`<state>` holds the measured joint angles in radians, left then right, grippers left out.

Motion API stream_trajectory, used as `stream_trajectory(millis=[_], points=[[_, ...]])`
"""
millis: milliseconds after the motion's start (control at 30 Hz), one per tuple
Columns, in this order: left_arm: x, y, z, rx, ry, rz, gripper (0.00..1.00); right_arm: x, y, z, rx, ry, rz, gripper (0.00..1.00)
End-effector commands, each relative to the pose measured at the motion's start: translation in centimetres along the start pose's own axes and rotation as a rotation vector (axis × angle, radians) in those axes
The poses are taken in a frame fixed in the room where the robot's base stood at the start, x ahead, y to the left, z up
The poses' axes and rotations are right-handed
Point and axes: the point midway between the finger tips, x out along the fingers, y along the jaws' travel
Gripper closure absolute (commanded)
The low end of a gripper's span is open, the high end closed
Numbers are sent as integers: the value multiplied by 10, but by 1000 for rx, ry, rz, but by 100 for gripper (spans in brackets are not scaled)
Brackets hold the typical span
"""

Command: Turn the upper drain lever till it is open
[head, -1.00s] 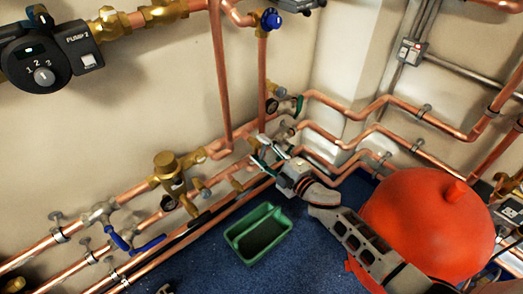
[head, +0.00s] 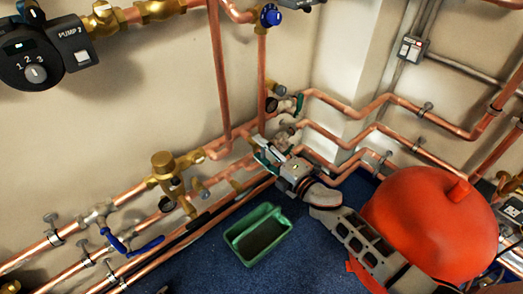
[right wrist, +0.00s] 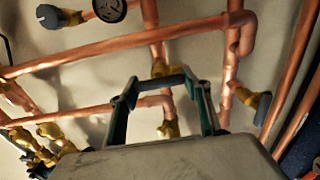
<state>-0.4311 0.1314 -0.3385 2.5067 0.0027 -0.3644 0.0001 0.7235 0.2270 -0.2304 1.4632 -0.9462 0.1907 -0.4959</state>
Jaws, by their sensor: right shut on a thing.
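My right gripper (head: 262,153) reaches in from the right to the pipes near the wall corner. In the right wrist view its two fingers (right wrist: 163,87) stand on either side of a dark grey lever (right wrist: 168,81) on a brass valve (right wrist: 161,68). The gripper is shut on this lever, which looks like the upper drain lever. It lies roughly across the gap, from finger to finger. In the head view the lever is hidden by the gripper. A second brass fitting (right wrist: 168,129) shows lower between the fingers. My left gripper is not in view.
Copper pipes run along the wall close around the gripper. A green tray (head: 258,236) stands on the blue floor below it. A red tank (head: 430,222) is at right, beside my right arm. A blue-handled valve (head: 130,242) is at lower left. A pump (head: 40,55) is at upper left.

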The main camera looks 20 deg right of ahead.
Motion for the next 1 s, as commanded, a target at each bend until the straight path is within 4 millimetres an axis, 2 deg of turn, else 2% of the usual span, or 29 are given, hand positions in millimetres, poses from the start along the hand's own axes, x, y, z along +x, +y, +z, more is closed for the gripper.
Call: stream_trajectory(millis=[133, 167, 200, 233, 533, 667, 767, 1000], points=[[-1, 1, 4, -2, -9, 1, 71, 0, -1, 1, -10, -1, -3, 74], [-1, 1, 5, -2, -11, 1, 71, 0, -1, 1, -10, -1, -3, 47], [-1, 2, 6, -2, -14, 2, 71, -1, -1, 1, -9, -2, -3, 37], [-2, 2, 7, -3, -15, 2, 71, 0, -1, 1, -9, -1, -3, 35], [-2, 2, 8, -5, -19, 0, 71, 0, 0, 0, -5, -1, -1, 35], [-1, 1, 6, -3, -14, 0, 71, -8, -2, 0, -4, -1, -3, 35], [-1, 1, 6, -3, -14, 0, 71, -22, -2, 1, -5, -1, -4, 35], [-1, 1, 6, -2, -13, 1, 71, -71, -2, 0, -5, -1, -5, 35]])
